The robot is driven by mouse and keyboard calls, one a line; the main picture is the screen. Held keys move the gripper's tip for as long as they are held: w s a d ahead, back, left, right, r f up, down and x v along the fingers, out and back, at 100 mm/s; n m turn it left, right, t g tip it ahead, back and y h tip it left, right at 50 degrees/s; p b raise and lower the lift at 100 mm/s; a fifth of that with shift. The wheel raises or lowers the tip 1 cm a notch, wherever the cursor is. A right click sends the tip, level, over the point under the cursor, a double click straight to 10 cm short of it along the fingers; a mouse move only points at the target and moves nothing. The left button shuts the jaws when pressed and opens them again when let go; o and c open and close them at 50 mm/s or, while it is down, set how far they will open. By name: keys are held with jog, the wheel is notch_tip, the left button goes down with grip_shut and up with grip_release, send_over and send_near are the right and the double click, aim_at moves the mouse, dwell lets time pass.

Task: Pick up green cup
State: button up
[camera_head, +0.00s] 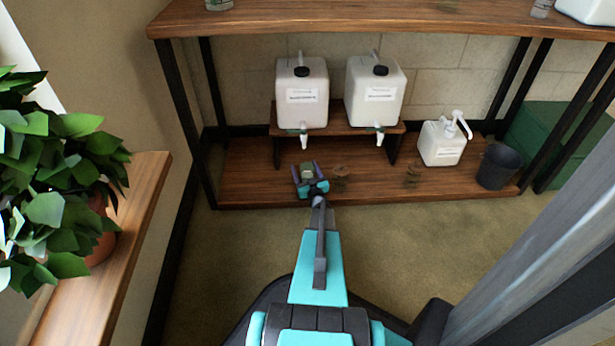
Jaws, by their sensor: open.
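A small, dull green cup (307,173) is on the lower wooden shelf, below the left white container. My gripper (306,166) reaches in from the front, low at the shelf. Its two dark purple fingers are apart, one on each side of the cup. The jaws are open, and I cannot tell whether either finger touches the cup. The gripper body hides the cup's near lower part.
Two brownish cups (340,178) (412,175) stand to the right. White containers (302,94) (375,92) with taps sit on a small riser above. A pump jug (441,145) and a dark bucket (498,166) are farther right. A plant (55,190) is at left.

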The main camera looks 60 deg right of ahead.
aim_at(305, 163)
jog(key=shift+c, duration=0.4)
jog(key=c, duration=1.3)
jog(key=shift+o, duration=0.2)
jog(key=shift+r+p, duration=0.5)
jog(key=shift+r, duration=0.25)
jog(key=r+p, duration=0.1)
jog(key=r, duration=0.1)
jog(key=shift+s+a+r+p, duration=0.15)
jog(key=shift+a+r+p, duration=0.05)
jog(key=shift+r+p, duration=0.2)
jog(key=w+a+p+v, duration=0.1)
jog(key=p+v, duration=0.3)
jog(key=v, duration=1.1)
jog(key=shift+a+r, duration=0.35)
jog(key=shift+a, duration=0.2)
jog(key=shift+w, duration=0.1)
